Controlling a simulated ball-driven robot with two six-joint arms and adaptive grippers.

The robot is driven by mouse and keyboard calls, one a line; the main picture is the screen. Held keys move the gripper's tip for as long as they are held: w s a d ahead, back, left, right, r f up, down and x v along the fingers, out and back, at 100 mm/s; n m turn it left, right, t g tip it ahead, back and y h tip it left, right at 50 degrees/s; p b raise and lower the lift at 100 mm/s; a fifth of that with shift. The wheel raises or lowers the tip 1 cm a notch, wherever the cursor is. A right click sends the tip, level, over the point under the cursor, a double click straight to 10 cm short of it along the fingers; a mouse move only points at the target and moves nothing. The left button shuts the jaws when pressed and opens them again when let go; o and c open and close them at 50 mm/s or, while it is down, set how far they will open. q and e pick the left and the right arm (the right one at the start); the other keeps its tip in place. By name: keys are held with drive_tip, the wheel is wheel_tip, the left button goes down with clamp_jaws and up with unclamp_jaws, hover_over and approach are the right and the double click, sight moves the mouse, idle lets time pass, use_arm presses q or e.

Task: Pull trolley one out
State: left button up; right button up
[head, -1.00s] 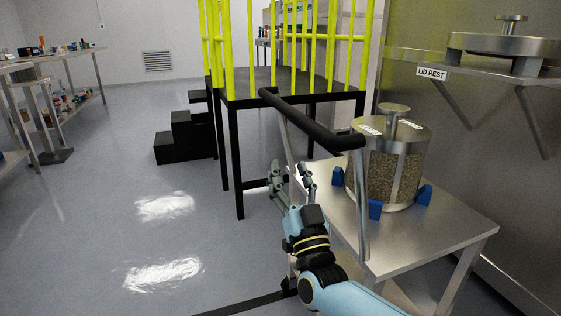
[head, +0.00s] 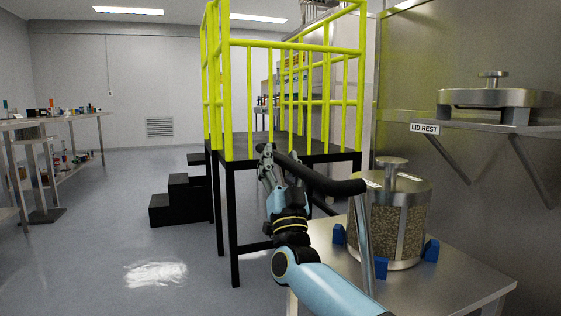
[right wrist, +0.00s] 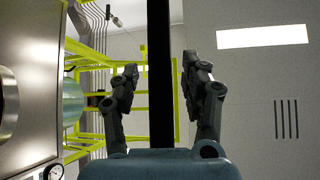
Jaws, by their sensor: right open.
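The trolley (head: 455,287) is a steel table at the lower right of the head view, with a black push handle (head: 325,181) on steel posts at its left end. My right gripper (head: 268,160) is at the far end of this handle. In the right wrist view the black handle bar (right wrist: 161,110) runs between the two fingers of my right gripper (right wrist: 160,68), with gaps on both sides. The fingers are open and not closed on it. A steel basket of pellets (head: 385,232) stands on the trolley between blue blocks (head: 431,250). My left gripper is out of view.
A black platform with yellow railings (head: 228,100) and black steps (head: 180,205) stands beyond the handle. A lid (head: 500,97) rests on the wall shelf marked LID REST at the right. Open floor (head: 90,265) lies to the left.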

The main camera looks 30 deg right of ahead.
drive_tip(key=shift+w+r, duration=0.15)
drive_tip(key=shift+c, duration=0.3)
clamp_jaws()
